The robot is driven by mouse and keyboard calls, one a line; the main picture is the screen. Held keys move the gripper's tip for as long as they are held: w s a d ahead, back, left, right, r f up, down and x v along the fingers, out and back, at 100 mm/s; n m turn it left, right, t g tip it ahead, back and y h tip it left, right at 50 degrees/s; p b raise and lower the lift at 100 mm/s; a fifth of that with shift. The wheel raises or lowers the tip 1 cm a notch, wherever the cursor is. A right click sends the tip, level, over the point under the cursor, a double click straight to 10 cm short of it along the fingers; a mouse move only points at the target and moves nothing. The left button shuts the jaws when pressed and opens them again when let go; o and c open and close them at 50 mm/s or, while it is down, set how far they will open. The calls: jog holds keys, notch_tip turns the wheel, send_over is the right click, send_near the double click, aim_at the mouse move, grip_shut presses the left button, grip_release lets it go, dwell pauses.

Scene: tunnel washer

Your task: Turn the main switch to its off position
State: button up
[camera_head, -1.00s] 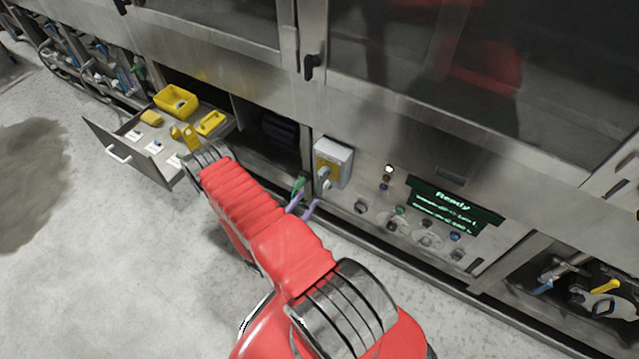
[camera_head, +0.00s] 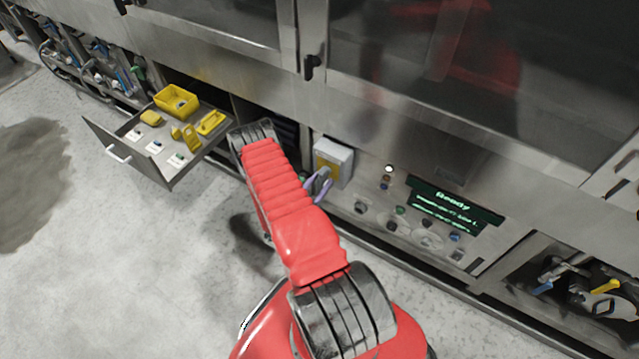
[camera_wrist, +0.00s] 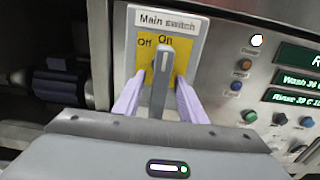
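The main switch (camera_wrist: 143,50) is a grey box with a yellow plate, labelled "Main switch", with "Off" at upper left and "On" at the top. Its dark grey handle (camera_wrist: 162,80) stands about upright, its tip just below "On". In the head view, the switch box (camera_head: 340,160) is on the front of the machine. My gripper (camera_wrist: 160,85) has pale purple fingers, one on each side of the handle, with small gaps seeming to show. The gripper (camera_head: 321,186) also shows at the switch in the head view, partly hidden by my arm.
A control panel with a lit "Ready" display (camera_head: 453,207) and several buttons lies right of the switch. An open drawer (camera_head: 170,176) with yellow items sticks out at left. An open recess with tools (camera_head: 580,285) is at lower right.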

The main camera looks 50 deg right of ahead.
jog(key=shift+d, duration=0.1)
jog(key=shift+c, duration=0.7)
grip_shut()
jog(key=shift+a, duration=0.2)
jog(key=shift+d, duration=0.15)
